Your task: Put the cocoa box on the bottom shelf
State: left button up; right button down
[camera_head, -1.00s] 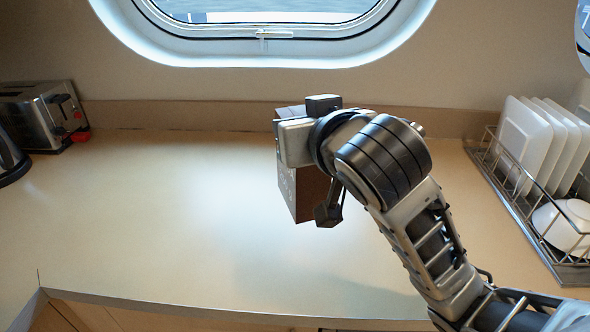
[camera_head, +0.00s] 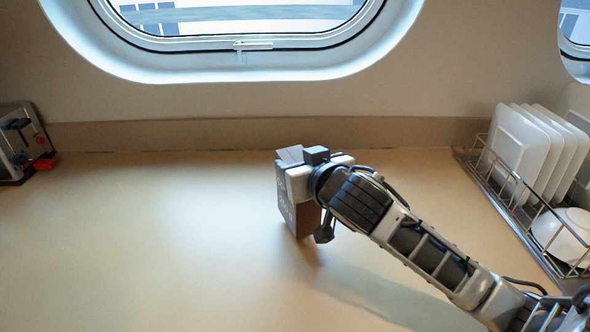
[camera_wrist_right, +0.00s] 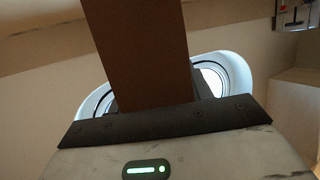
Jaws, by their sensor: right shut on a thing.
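The cocoa box (camera_head: 301,217) is a brown box with pale markings on its left face. It is near the middle of the head view, over the counter. My right gripper (camera_head: 300,181) is shut on it and hides much of its upper part. The box's plain brown side (camera_wrist_right: 140,50) fills the upper middle of the right wrist view. A shadow on the counter lies right of the box; I cannot tell how far its bottom is above the surface. No shelf is seen in either view. My left gripper is not in view.
A wire dish rack (camera_head: 487,172) with white plates (camera_head: 520,150) and a white bowl (camera_head: 563,232) stands at the right. A toaster (camera_head: 17,140) is at the left edge. An oval porthole (camera_head: 240,60) is in the wall behind. The counter (camera_head: 130,250) is bare left of the box.

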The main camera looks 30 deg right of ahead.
jog(key=shift+f, duration=0.95)
jog(key=shift+f, duration=0.2)
jog(key=c, duration=0.6)
grip_release()
